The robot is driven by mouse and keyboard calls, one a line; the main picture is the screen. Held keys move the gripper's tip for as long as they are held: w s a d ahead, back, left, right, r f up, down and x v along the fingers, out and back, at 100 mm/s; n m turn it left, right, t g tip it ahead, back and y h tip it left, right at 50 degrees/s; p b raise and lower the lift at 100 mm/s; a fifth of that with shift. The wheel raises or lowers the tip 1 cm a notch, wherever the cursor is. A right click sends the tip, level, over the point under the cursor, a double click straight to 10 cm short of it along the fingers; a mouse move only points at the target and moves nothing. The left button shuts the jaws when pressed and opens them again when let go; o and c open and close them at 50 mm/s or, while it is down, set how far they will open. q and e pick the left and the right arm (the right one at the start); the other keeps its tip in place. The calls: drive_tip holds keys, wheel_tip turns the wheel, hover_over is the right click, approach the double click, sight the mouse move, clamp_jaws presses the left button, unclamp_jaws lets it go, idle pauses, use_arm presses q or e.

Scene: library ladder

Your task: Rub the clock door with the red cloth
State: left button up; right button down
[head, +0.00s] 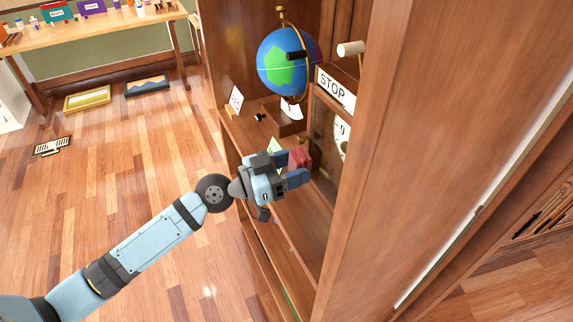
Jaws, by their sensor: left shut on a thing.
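My left gripper (293,169) reaches in from the left at the shelf unit and is shut on the red cloth (300,158). The cloth is a small red bundle between the blue fingers. It is close to the glass front of the clock; I cannot tell whether it touches. The clock door (324,156) is a wood-framed pane, seen at a steep angle, under a white STOP sign (335,88). Part of the pale clock face (341,134) shows behind it. A large wooden panel hides the clock's right side. My right gripper is not in view.
A blue and green globe (284,62) stands on the shelf behind the gripper. A white card (235,99) stands at its left. The tall wooden panel (420,130) closes off the right. Open plank floor lies left, with a long table (100,31) at the back.

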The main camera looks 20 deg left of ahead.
sight(332, 148)
use_arm(q)
drive_tip(key=shift+s+a+r+n+t+y, duration=0.1)
drive_tip(key=shift+a+r+n+t+y, duration=0.15)
drive_tip(key=shift+t, duration=0.2)
drive_tip(key=shift+a+n+t+y, duration=0.1)
drive_tip(key=shift+a+n+t, duration=0.05)
drive_tip(key=shift+a+t, duration=0.25)
drive_tip(key=shift+w+d+r+t, duration=0.15)
drive_tip(key=shift+w+d+t, duration=0.1)
drive_tip(key=shift+w, duration=0.05)
drive_tip(key=p+x, duration=0.1)
drive_tip(key=x, duration=0.1)
drive_tip(key=shift+w+d, duration=0.25)
drive_tip(key=shift+w+d+f+p, duration=0.3)
drive_tip(key=shift+w+d+p, duration=0.3)
drive_tip(key=shift+w+d, duration=0.3)
drive_tip(key=shift+x, duration=0.9)
drive_tip(key=shift+f, duration=0.15)
